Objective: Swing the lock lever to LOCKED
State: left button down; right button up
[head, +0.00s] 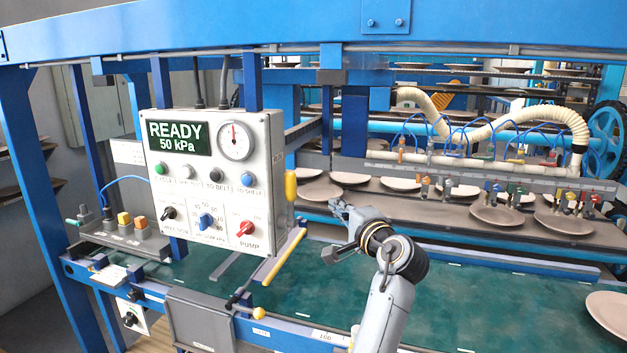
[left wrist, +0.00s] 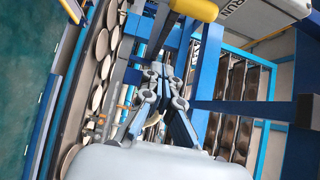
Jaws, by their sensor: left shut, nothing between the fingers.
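A lever with a yellow grip (head: 290,185) hangs upright on the right side of the white control box (head: 217,170). In the left wrist view a yellow grip (left wrist: 195,8) lies at the top edge, beside the box side (left wrist: 260,15) lettered RUN. No LOCKED mark is legible. My left gripper (head: 340,208) is to the right of the box and grip, apart from both in the picture. In the left wrist view its fingers (left wrist: 158,70) are together and empty. My right gripper is not in view.
A second, slanting yellow bar (head: 284,257) stands below the box, over the green belt (head: 330,300). Plates (head: 404,184) lie on the far shelf under a suction-cup bar (head: 470,170). A blue beam (head: 250,28) crosses above. The green belt is mostly clear.

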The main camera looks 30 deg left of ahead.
pick_arm(q)
jog(key=shift+s+a+r, duration=0.1)
jog(key=shift+s+r, duration=0.1)
jog(key=shift+r, duration=0.4)
jog(key=shift+s+r, duration=0.2)
jog(key=shift+r, duration=0.4)
jog(key=shift+w+a, duration=0.1)
jog(key=w+a+p, duration=0.1)
jog(key=a+p, duration=0.5)
jog(key=a, duration=0.3)
jog(key=shift+w, duration=0.25)
jog(key=shift+a, duration=0.15)
